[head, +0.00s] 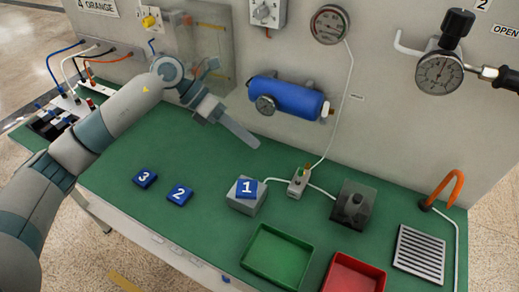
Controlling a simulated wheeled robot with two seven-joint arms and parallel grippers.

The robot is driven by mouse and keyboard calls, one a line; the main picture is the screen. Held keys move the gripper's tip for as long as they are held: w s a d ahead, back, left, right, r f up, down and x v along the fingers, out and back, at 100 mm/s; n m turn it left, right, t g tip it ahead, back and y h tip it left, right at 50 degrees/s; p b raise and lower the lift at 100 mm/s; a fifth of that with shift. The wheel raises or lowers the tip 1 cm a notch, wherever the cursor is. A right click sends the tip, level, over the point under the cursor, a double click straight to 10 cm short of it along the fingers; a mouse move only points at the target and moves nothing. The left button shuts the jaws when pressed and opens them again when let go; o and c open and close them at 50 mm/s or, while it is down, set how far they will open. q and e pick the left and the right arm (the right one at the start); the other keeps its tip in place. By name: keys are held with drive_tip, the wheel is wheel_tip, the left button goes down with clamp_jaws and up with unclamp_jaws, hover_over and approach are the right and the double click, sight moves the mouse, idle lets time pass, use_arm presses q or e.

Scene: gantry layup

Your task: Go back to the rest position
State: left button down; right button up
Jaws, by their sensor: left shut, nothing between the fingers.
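My left arm comes in from the left and reaches over the green bench toward the back panel. My left gripper (238,129) is shut and empty, held above the bench in front of the panel, left of the blue tank. My right gripper is not in view. Blue blocks numbered 3 (145,179) and 2 (180,194) lie on the bench top (150,220) below the gripper. A blue block numbered 1 (247,187) sits on a grey block (243,205).
A blue tank (288,97) and gauges (329,24) are on the panel. A green tray (277,256), a red tray (352,273), a dark block (353,204), a metal grille (420,254) and an orange hook (447,188) stand at the right. Cables (80,65) run at the left.

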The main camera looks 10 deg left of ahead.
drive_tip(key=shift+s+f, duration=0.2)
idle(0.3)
